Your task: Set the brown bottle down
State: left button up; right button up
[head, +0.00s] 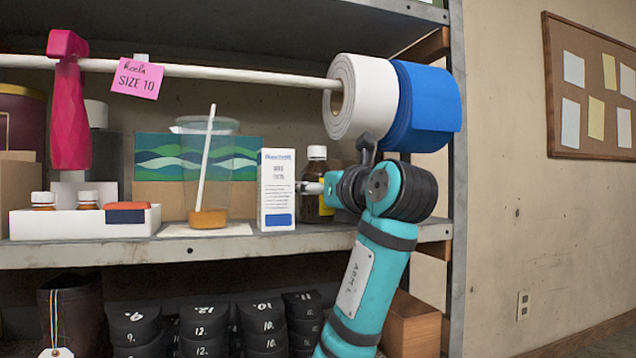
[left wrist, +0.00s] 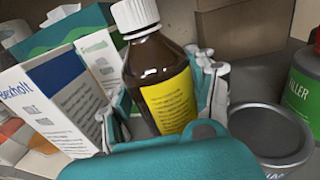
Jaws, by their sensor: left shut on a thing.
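The brown bottle (head: 317,166), with a white cap and a yellow label, is upright at the right part of the middle shelf (head: 200,250). My left gripper (head: 312,187) is shut around its body, coming from the right. In the left wrist view the fingers of the gripper (left wrist: 165,100) lie on both sides of the bottle (left wrist: 155,65), which looks slightly tilted there. Its base is hidden, so I cannot tell whether it touches the shelf. My right gripper is not in view.
A white box (head: 276,190) stands just left of the bottle. A plastic cup (head: 208,170) with a stick is further left. White and blue rolls (head: 425,108) hang above my arm. In the left wrist view a grey tin (left wrist: 270,135) and a green container (left wrist: 304,85) stand to the right.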

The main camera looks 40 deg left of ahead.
pick_arm(q)
jog(key=shift+s+f, duration=0.1)
jog(key=shift+f, duration=0.05)
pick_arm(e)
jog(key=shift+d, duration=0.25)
pick_arm(q)
jog(key=shift+f, duration=0.15)
jog(key=o, duration=1.2)
jog(key=shift+c, duration=0.2)
jog(key=shift+r, duration=0.2)
jog(key=shift+d+f, duration=0.1)
jog(key=shift+d, duration=0.2)
jog(key=b+v, duration=0.4)
jog(key=v, duration=0.7)
jog(key=shift+s+d, duration=0.15)
jog(key=shift+d, duration=0.1)
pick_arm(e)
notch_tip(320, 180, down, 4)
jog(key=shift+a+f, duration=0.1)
